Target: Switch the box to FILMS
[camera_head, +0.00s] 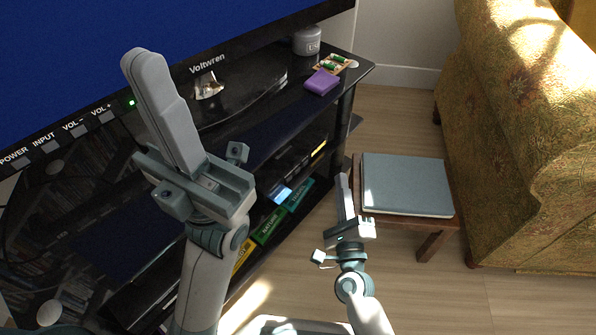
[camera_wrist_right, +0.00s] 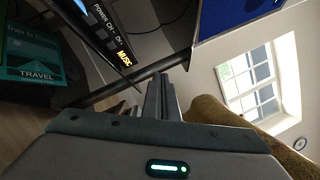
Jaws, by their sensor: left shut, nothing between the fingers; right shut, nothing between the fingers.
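The box (camera_head: 300,166) is a dark unit on the middle shelf of the black TV stand, with a pale blue lit patch at one end and a yellow display at the other. In the right wrist view the box (camera_wrist_right: 108,32) shows POWER, CH- and CH+ labels beside a display reading MUSIC. My right gripper (camera_head: 342,180) is shut and empty, in front of the shelf and apart from the box; its closed fingers show in the wrist view (camera_wrist_right: 160,82). My left gripper (camera_head: 143,58) is shut and empty, raised in front of the television.
The television (camera_head: 150,30) has its own POWER, INPUT and VOL buttons. A side table with a grey-blue book (camera_head: 405,184) and a patterned sofa (camera_head: 520,130) are to the right. A purple item (camera_head: 321,82) lies on the stand.

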